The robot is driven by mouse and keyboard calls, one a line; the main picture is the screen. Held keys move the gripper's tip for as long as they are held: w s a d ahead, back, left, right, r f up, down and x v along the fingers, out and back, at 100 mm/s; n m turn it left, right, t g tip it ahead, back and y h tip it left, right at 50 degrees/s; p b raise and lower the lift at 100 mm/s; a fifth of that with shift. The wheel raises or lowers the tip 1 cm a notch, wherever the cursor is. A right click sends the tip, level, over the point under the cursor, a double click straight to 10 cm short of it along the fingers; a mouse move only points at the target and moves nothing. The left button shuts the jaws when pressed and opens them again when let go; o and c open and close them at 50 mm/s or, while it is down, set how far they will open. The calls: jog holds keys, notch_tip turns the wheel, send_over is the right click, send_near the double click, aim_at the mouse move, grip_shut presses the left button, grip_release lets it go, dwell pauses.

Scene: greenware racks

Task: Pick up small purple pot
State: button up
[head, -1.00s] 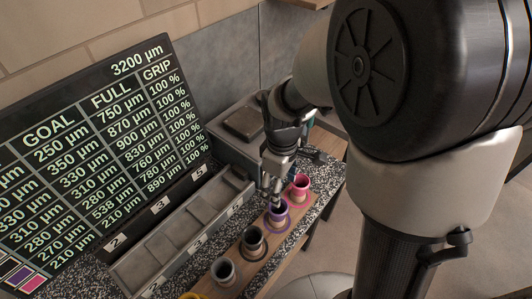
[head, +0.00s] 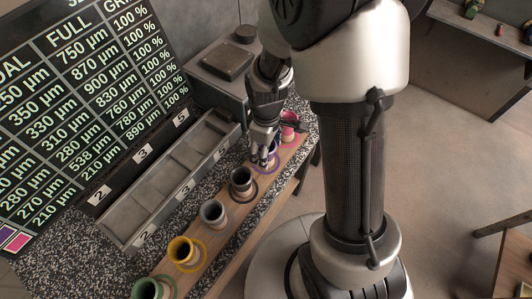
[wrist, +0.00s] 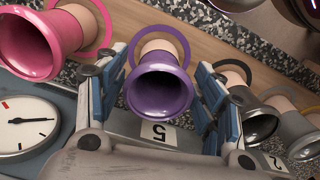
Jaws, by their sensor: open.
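The small purple pot (head: 275,147) stands in the row on the wooden board, mostly hidden behind my gripper in the head view. A purple ring (head: 266,168) lies around its foot. My gripper (head: 263,157) is open. In the wrist view its two blue-padded fingers (wrist: 163,84) stand on either side of the purple pot, with a gap visible on the right. I cannot tell whether the left finger touches it.
A pink pot (head: 290,124) stands close on one side, a black pot (head: 241,183) on the other. Grey (head: 213,212), yellow (head: 184,251) and green (head: 147,289) pots follow. A compartmented tray (head: 163,183) and a scale (head: 222,62) stand behind. The dial (wrist: 25,127) is near the left finger.

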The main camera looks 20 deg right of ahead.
notch_tip(320, 180, down, 4)
jog(key=shift+w+f+b, duration=0.1)
jog(key=shift+b, duration=0.65)
jog(key=shift+c, duration=0.2)
jog(key=c, duration=1.2)
